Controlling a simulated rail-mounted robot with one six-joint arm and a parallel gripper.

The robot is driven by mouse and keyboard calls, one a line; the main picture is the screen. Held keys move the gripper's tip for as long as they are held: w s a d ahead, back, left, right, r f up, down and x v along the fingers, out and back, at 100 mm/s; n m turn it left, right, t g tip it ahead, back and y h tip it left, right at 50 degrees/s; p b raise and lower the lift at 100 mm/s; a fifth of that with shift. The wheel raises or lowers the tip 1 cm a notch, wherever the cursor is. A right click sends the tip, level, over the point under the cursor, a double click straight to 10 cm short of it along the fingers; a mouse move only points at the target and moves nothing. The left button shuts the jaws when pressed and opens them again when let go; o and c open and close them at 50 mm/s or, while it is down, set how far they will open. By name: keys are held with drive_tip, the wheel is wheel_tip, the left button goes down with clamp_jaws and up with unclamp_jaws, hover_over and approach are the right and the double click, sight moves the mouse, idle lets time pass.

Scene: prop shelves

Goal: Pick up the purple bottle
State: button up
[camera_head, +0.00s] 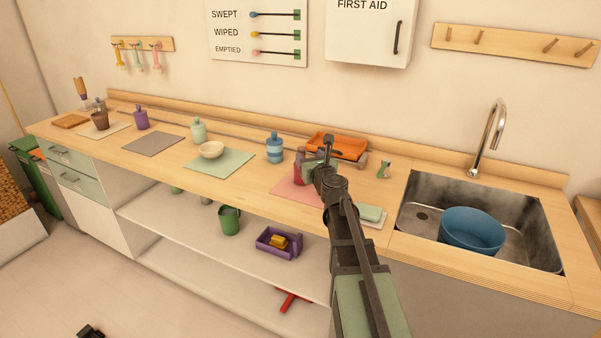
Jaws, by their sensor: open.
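The purple bottle (141,118) stands upright on the wooden counter at the left, behind a grey mat (154,144). My gripper (325,148) is far to its right, above the pink mat (292,192) and in front of the orange tray. It is open. A red-pink bottle (299,168) stands just left of my gripper and is partly hidden by it. I cannot tell whether the gripper touches that bottle.
A pale green bottle (199,130), cream bowl (211,150) and blue bottle (275,148) stand between my gripper and the purple bottle. A brown cup (100,121) is left of it. A sink (415,225) with a blue basin (472,231) lies right.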

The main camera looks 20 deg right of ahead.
sight(301, 147)
drive_tip(key=w, duration=0.6)
drive_tip(key=w+d, duration=0.1)
drive_tip(key=w, duration=0.2)
drive_tip(key=shift+f, duration=0.15)
clamp_jaws()
